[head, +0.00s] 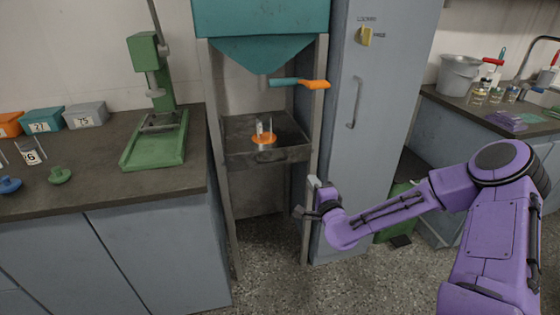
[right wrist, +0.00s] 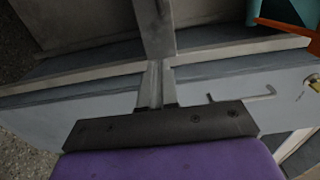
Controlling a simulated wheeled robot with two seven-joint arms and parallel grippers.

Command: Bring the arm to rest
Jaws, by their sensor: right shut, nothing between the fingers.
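My right arm is purple and comes in from the right in the head view. Its gripper (head: 306,211) hangs in the air in front of the hopper stand's right leg and the locker's lower edge. In the right wrist view the two grey fingers (right wrist: 158,84) are together with nothing between them. My left arm and gripper are not in view.
The teal hopper (head: 262,52) has an orange-ended lever (head: 313,84) above a dark tray (head: 268,154). A grey locker (head: 383,85) stands right of it. The left bench (head: 95,185) holds a green press (head: 158,140). A grey bucket (head: 459,76) stands on the right counter.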

